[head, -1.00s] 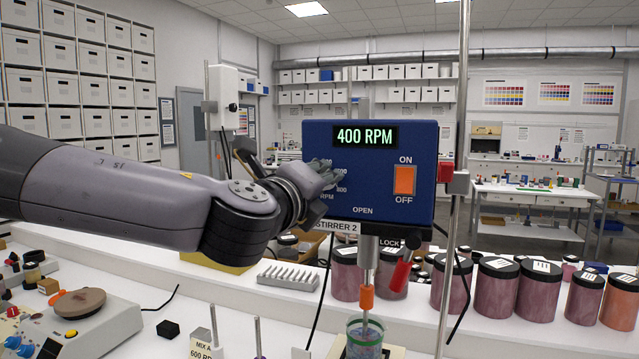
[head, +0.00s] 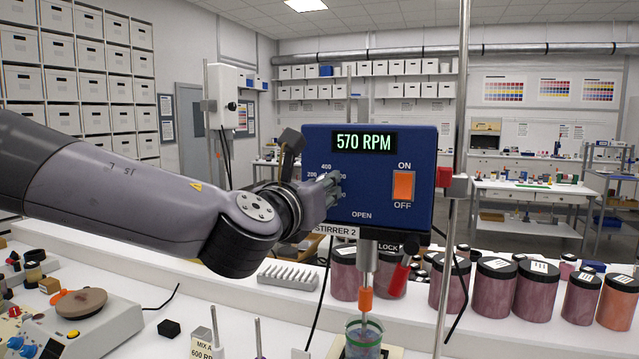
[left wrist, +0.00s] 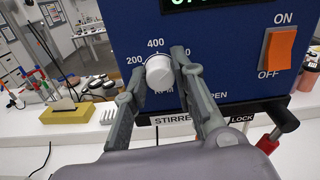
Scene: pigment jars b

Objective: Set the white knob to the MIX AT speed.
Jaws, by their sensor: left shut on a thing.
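The blue stirrer box (head: 375,190) faces me, and its display (head: 364,142) reads 570 RPM. The white knob (left wrist: 159,72) sits on the panel's dial in the left wrist view, with 200 and 400 legible around it. In the head view my fingers mostly hide the knob. My left gripper (head: 331,187) is shut on the knob, with one finger on each side of it in the left wrist view. A card (head: 202,344) on the bench shows MIX A, cut off, and 600 RP. My right gripper is in neither view.
The orange ON/OFF switch (head: 403,185) is right of the dial. A metal rod (head: 458,90) stands right of the box. A red LOCK lever (head: 399,278) and a beaker (head: 364,337) are below. Lidded jars (head: 496,285) line the bench at right.

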